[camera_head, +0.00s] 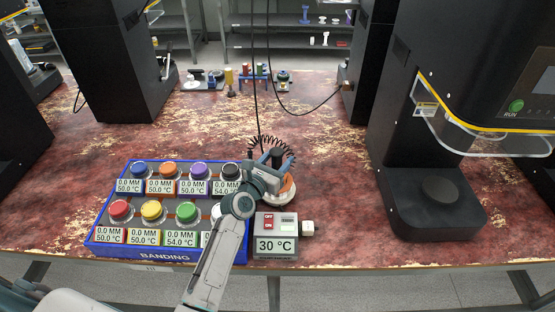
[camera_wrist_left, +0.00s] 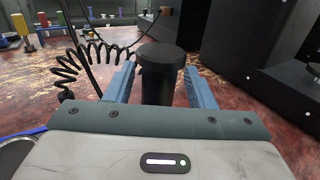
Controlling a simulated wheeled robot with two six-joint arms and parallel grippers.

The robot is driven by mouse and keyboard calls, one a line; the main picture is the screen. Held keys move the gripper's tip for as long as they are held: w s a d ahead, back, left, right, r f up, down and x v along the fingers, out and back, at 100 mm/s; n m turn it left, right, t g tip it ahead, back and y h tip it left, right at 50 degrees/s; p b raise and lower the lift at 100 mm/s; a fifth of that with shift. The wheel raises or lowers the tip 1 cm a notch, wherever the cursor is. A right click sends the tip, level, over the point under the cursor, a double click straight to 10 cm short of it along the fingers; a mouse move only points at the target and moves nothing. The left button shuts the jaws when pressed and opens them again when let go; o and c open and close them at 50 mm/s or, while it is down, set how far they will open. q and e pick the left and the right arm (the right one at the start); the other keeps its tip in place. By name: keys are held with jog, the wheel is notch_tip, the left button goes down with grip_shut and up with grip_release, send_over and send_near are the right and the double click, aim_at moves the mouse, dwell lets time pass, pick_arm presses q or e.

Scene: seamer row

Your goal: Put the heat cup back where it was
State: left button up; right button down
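The heat cup (camera_head: 287,191) shows in the head view as a white and orange round body with a black handle, behind the grey control box (camera_head: 276,236) reading 30 °C. A coiled black cord is beside it. My left gripper (camera_head: 276,166) is at the handle. In the left wrist view the black handle (camera_wrist_left: 160,78) stands between the two blue fingers of my left gripper (camera_wrist_left: 160,92). The fingers are apart, with narrow gaps at the handle's lower sides. The cup's underside is hidden. My right gripper is not in view.
A blue BANDING tray (camera_head: 165,257) with several coloured-knob pieces and temperature labels lies left of the box, partly under my left arm. A black machine (camera_head: 432,205) stands at the right. Small parts on stands (camera_head: 255,80) are at the back. The table's middle is clear.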

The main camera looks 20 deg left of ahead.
pick_arm(q)
jog(key=shift+s+r, duration=0.1)
jog(key=shift+r, duration=0.05)
jog(key=v, duration=1.2)
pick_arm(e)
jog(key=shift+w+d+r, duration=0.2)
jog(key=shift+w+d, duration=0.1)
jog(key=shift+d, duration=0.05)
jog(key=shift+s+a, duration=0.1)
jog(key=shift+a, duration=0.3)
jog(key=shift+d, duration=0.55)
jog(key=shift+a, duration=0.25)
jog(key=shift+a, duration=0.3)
